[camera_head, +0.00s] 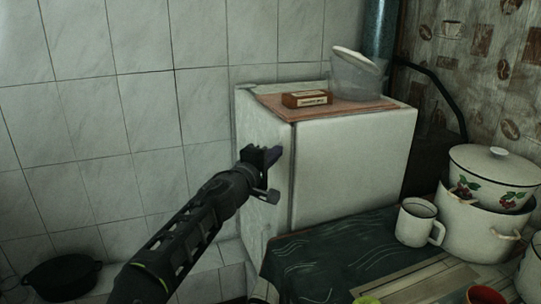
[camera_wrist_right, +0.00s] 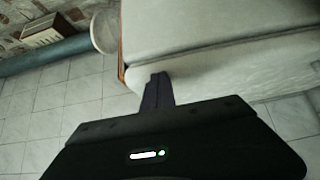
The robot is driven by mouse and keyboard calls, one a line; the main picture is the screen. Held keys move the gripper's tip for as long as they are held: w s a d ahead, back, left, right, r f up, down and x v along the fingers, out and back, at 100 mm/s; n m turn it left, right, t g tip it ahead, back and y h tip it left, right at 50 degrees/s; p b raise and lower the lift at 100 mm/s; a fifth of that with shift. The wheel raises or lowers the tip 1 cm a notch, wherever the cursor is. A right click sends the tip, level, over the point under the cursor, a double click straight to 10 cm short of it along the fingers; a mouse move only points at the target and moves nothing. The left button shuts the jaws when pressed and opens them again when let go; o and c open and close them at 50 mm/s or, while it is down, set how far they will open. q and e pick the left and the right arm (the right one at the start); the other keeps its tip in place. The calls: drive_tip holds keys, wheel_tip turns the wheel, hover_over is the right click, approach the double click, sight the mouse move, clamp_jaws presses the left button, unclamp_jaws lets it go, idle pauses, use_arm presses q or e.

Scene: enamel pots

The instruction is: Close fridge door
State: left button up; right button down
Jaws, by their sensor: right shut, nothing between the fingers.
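The white fridge (camera_head: 350,165) stands against the tiled wall. Its door (camera_head: 262,205) is the narrower left face, and it looks about flush with the body along a thin dark seam; I cannot tell whether it is fully shut. My right gripper (camera_head: 273,156) is shut and empty, its fingertips in front of the door's upper part. In the right wrist view the closed fingers (camera_wrist_right: 157,90) lie at the edge of the door (camera_wrist_right: 215,82), with the fridge body (camera_wrist_right: 200,25) above it. Contact cannot be told. My left gripper is not in view.
On the fridge are a small box (camera_head: 305,99) and a clear container (camera_head: 357,78). At right, a table with a dark cloth (camera_head: 330,262) holds a white mug (camera_head: 419,222) and enamel pots (camera_head: 490,195). A black pot (camera_head: 62,275) is at lower left.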

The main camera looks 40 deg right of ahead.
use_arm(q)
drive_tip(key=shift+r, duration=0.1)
use_arm(e)
drive_tip(key=shift+s+d+r+m+g+h, duration=0.35)
drive_tip(key=shift+s+d+r, duration=0.25)
drive_tip(key=shift+s+d, duration=0.2)
drive_tip(key=shift+a+f, duration=0.5)
drive_tip(key=shift+a, duration=0.1)
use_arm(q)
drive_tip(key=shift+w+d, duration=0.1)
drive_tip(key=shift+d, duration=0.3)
use_arm(e)
drive_tip(key=w+v, duration=0.1)
drive_tip(key=v, duration=0.6)
drive_tip(key=shift+a, duration=0.45)
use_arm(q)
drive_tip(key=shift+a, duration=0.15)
use_arm(e)
drive_tip(key=shift+a, duration=0.15)
